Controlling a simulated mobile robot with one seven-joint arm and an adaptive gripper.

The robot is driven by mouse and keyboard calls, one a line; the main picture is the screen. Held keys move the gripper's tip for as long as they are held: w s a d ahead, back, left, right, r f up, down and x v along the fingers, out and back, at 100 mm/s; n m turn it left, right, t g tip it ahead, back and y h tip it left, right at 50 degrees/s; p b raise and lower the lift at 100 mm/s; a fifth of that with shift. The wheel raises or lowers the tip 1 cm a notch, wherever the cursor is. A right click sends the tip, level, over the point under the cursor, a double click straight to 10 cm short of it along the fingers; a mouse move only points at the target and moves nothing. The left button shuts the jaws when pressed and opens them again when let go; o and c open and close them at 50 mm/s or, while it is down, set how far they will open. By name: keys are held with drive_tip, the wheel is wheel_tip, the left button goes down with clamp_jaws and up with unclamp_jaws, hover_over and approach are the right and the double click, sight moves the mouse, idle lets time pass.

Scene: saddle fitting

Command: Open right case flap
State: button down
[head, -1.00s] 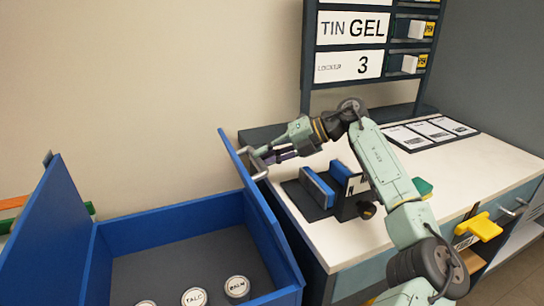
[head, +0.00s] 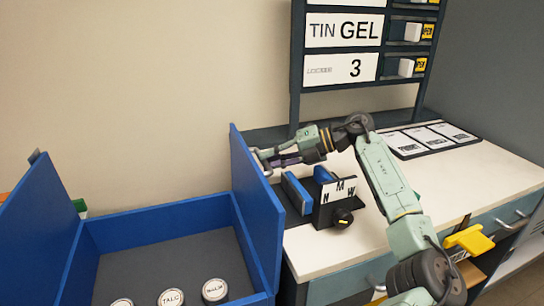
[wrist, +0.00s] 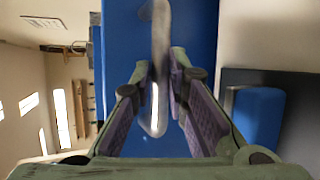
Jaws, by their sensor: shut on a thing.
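The blue case (head: 150,222) stands at the lower left in the head view, with a grey floor inside. Its right flap (head: 256,205) stands about upright along the case's right side, beside the worktop. My gripper (head: 268,160) is at the flap's upper outer face. In the wrist view my gripper (wrist: 162,92) is shut around a grey metal handle (wrist: 160,40) on the blue flap, which also shows there (wrist: 122,60). The left flap (head: 38,225) stands raised and leans outward.
Round tins labelled TALC (head: 171,298) and BALM (head: 215,290) sit in the case. A locker rack (head: 350,50) stands behind.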

drive_tip(key=shift+s+f, duration=0.1)
drive_tip(key=shift+f, duration=0.9)
drive_tip(key=c, duration=1.8)
unclamp_jaws()
drive_tip(key=shift+a+f, duration=0.1)
drive_tip(key=shift+f, duration=0.05)
drive_tip(key=shift+o, duration=1.2)
drive_tip(key=w+v, duration=0.1)
drive_tip(key=v, duration=1.1)
drive_tip(key=shift+s+r, duration=0.2)
drive_tip(key=shift+r, duration=0.05)
drive_tip(key=shift+r, duration=0.1)
